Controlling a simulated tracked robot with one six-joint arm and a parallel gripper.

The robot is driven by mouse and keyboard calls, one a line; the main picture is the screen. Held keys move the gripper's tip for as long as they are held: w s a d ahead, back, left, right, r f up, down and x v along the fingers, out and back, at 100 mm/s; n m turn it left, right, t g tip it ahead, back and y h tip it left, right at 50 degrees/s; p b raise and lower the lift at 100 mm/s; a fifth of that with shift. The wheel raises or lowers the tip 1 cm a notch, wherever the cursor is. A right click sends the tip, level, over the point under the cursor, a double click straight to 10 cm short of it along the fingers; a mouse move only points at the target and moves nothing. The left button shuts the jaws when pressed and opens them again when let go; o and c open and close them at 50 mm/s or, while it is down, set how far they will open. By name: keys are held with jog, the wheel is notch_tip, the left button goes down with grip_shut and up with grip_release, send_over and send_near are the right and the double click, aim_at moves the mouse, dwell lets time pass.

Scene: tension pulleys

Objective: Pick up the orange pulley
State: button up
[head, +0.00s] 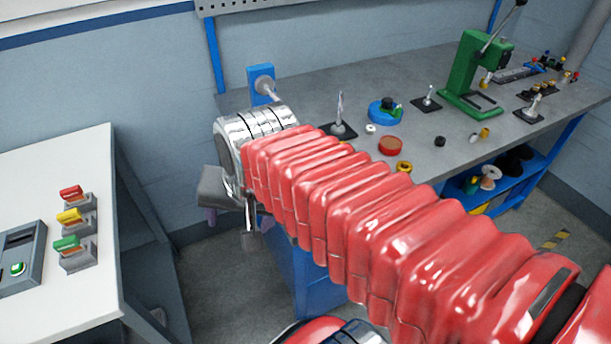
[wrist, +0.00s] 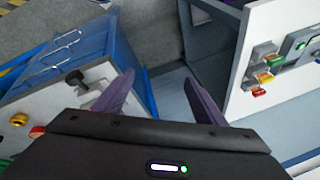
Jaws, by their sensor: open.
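A yellow-orange ring-shaped pulley (head: 404,167) lies on the grey workbench near its front edge in the head view, partly close behind my red arm. A flat red-orange disc (head: 391,145) lies just behind it. In the wrist view, a yellow-orange round piece (wrist: 19,119) shows at the left edge, with a red piece (wrist: 37,132) beside it, partly hidden by my gripper body. My gripper (wrist: 159,82) is open and empty, its two purple fingers apart and pointing down past the bench's left end, away from the pulley. In the head view the gripper is mostly hidden behind my wrist.
A blue bracket with a spindle (head: 262,84) stands at the bench's left end. A green press (head: 475,75) and several small parts stand farther right. A white table (head: 45,150) with coloured switches (head: 71,216) is at the left. Floor shows between the two tables.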

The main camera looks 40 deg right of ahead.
jog(key=w+d+r+m, duration=0.1)
jog(key=d+m, duration=1)
jog(key=m, duration=0.3)
jog(key=w+d+r+m, duration=0.1)
jog(key=d+r+m, duration=0.1)
jog(key=d+m, duration=0.9)
jog(key=m, duration=0.3)
jog(key=shift+w+d, duration=0.35)
jog(key=x, duration=0.8)
jog(key=shift+w+d+f, duration=0.1)
jog(key=shift+w+f, duration=0.1)
jog(key=shift+f, duration=0.1)
